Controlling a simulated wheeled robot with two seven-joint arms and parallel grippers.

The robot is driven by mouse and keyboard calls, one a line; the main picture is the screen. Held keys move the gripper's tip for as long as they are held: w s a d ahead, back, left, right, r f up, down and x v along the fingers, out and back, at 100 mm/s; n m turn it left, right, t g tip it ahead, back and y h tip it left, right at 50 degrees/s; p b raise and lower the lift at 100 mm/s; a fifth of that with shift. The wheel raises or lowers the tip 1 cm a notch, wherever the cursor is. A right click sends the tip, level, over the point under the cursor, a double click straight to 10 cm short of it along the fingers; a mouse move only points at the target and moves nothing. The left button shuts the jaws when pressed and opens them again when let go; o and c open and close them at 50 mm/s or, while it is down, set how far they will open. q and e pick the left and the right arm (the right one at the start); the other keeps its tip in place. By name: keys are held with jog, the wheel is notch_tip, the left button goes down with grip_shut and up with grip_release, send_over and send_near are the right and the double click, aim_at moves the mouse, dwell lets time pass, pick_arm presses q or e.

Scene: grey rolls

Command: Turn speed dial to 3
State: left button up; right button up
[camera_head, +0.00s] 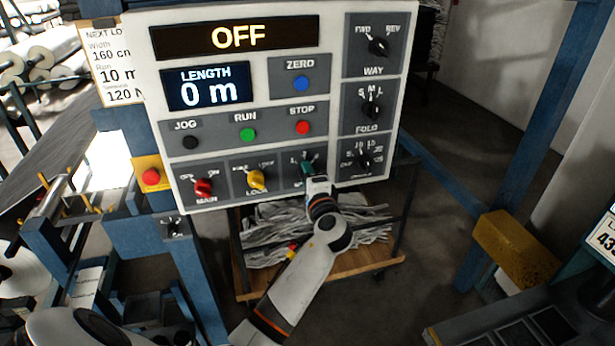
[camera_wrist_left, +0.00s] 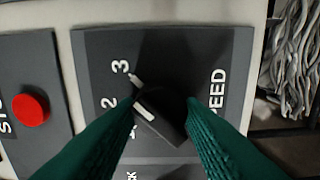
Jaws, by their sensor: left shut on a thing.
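The speed dial (camera_wrist_left: 166,118) is a black knob on a dark grey plate marked 1, 2, 3 and SPEED, in the left wrist view. A white tip on it lies close to the 3, and a second white mark is on its face nearer the 2; I cannot tell its exact setting. My left gripper (camera_head: 307,165) is at the dial in the bottom row of the control panel (camera_head: 270,190). Its green fingers lie on both sides of the knob, shut on it, and hide most of it in the head view. My right gripper is not in view.
Close to the left of the dial is the yellow LOCK switch (camera_head: 257,180), then the red MAIN switch (camera_head: 204,187). The STOP button (camera_head: 303,127) sits above, and another black dial (camera_head: 365,158) to the right. A cart (camera_head: 370,265) with grey strips stands below.

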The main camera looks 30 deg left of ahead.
pick_arm(q)
jog(key=o, duration=1)
jog(key=b+v, duration=0.5)
jog(key=v, duration=0.7)
